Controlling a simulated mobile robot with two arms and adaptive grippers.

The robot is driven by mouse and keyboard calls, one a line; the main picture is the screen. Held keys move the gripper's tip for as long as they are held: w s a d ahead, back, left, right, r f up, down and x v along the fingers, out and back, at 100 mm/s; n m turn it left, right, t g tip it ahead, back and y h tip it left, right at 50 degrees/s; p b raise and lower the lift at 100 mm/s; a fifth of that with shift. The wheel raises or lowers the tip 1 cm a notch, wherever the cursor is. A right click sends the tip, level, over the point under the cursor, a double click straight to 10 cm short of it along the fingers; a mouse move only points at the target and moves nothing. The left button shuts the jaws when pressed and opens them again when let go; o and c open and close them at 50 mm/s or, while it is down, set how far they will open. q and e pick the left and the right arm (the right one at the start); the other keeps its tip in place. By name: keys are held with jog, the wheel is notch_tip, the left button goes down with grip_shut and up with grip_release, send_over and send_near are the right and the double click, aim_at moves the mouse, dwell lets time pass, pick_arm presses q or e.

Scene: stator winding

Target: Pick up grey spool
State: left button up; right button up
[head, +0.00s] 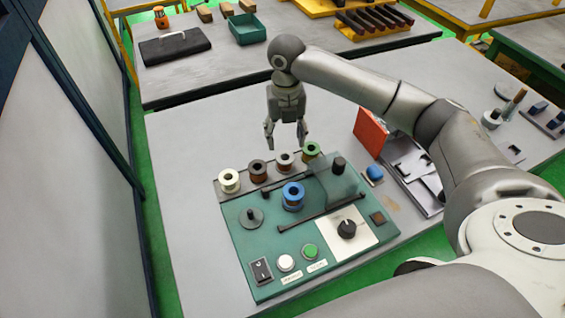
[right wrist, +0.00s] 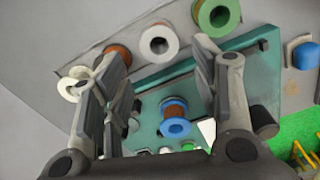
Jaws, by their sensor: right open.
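The grey spool (head: 284,161) stands in the row at the back of the green winding machine (head: 246,240), between the brown spool (head: 257,172) and the green spool (head: 311,150). My right gripper (head: 286,137) is open and empty, pointing down above and slightly behind the grey spool. In the right wrist view the grey spool (right wrist: 159,43) shows just past the fingertips, between the two fingers of the gripper (right wrist: 160,58), with no visible contact. My left gripper is not in view.
A white spool (head: 229,181) stands at the row's left end. A blue spool (head: 293,196) sits on the machine. A clear panel and dark post (head: 338,164) rise right of the row. Table left of the machine is bare.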

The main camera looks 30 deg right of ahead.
aim_at(285, 159)
notch_tip(285, 159, down, 4)
jog(key=shift+r+p, duration=0.1)
jog(key=shift+p, duration=0.25)
jog(key=shift+f, duration=0.3)
notch_tip(285, 159, down, 5)
jog(key=shift+f+p, duration=0.1)
jog(key=shift+p, duration=0.8)
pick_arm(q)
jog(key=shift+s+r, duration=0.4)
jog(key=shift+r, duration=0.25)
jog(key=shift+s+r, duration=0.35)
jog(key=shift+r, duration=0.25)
pick_arm(e)
jog(key=c, duration=0.8)
